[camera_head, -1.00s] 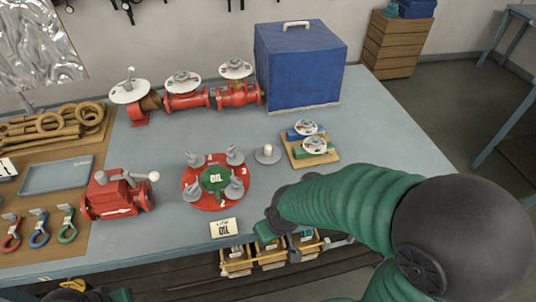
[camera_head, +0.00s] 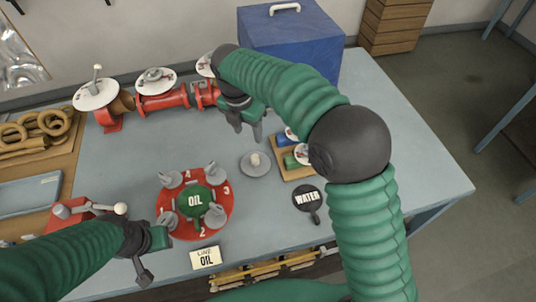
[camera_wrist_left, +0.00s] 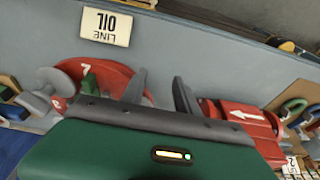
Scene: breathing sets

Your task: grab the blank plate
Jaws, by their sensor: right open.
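The likely blank plate is a grey round disc (camera_head: 262,170) with a pale knob, lying flat on the table right of the red OIL disc in the head view. My right gripper (camera_head: 248,134) hangs above and just behind it, open and empty, with its fingers pointing down and apart from it. My left gripper (camera_head: 155,258) is low at the front left beside the red OIL disc (camera_head: 224,215). In the left wrist view its fingers (camera_wrist_left: 159,78) are apart with nothing between them, over the table between the red disc and a red valve (camera_wrist_left: 245,125).
A small board (camera_head: 294,172) with blue and green valves stands right of the plate. A black WATER tag (camera_head: 308,197) lies in front. Red pipes with white handwheels (camera_head: 155,81) and a blue box (camera_head: 290,45) stand behind. A LINE OIL card (camera_head: 206,258) lies near the front edge.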

